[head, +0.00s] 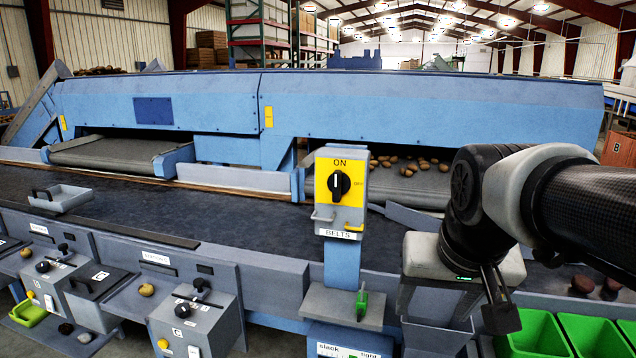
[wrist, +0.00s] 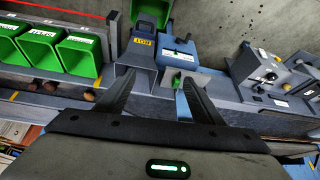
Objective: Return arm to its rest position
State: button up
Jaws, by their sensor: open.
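My arm reaches in from the right of the head view, over the front edge of the grader. My gripper (head: 452,318) hangs below its black wrist, with the fingers spread apart. In the wrist view my gripper (wrist: 160,76) also shows two dark fingers standing apart. Nothing is held between them. The fingers are over the machine's front side, between the green bins and the grey boxes. Whether the fingertips touch anything cannot be told.
A yellow BELTS switch box (head: 340,190) on a blue post stands left of my gripper, its knob upright. Green bins (head: 532,338) are at the lower right. Potatoes lie under the blue hood (head: 420,100). A grey tray (head: 62,198) sits on the dark belt (head: 230,215).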

jog(key=s+a+f+n, duration=0.2)
jog(key=s+a+f, duration=0.1)
jog(key=s, duration=0.5)
notch_tip(320, 180, up, 14)
jog(key=p, duration=1.3)
jog(key=shift+w+y, duration=0.2)
jog(key=shift+y, duration=0.1)
